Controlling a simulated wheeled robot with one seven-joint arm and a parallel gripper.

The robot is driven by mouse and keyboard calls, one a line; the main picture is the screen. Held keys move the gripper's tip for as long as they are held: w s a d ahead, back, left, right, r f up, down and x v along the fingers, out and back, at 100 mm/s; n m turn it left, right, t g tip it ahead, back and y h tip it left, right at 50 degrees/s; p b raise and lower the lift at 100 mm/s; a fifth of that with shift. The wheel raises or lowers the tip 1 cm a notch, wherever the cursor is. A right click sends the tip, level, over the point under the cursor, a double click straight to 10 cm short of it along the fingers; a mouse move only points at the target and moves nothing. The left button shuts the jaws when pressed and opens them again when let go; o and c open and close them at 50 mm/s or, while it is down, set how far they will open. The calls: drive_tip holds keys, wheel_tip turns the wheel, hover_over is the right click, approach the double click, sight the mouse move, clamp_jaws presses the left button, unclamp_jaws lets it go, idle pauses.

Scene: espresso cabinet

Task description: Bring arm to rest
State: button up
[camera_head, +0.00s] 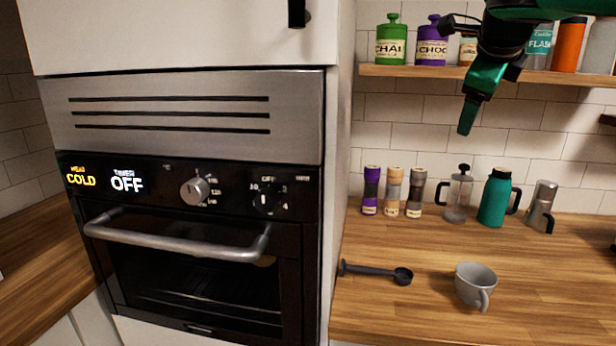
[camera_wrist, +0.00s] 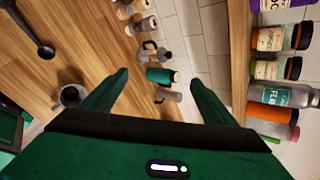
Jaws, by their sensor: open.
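My gripper (camera_head: 467,118) is a green and black hand hanging in the air at the upper right of the head view, in front of the tiled wall. Its fingertips point down, above the counter and just below the shelf's height. In the wrist view my gripper (camera_wrist: 160,82) shows two green fingers spread apart with nothing between them. It is open, empty and touches nothing that I can see.
The wooden shelf (camera_head: 420,71) with jars is close behind my gripper. On the counter (camera_head: 400,325) are a grey mug (camera_head: 473,283), a dark scoop (camera_head: 375,272), a teal jug (camera_head: 494,198), a press pot (camera_head: 457,196) and several bottles. An oven (camera_head: 190,245) stands left.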

drive_tip(key=s+d+f+n+g, duration=0.3)
drive_tip(key=s+d+f+n, duration=0.35)
drive_tip(key=f, duration=0.55)
drive_tip(key=s+f+n+g+y, duration=0.4)
drive_tip(key=s+f+n, duration=1)
drive_tip(key=s+f, duration=0.9)
drive_tip(key=s+g, duration=0.2)
drive_tip(key=s, duration=0.1)
drive_tip(key=shift+s+d+f, duration=0.2)
drive_tip(key=shift+s+f, duration=0.2)
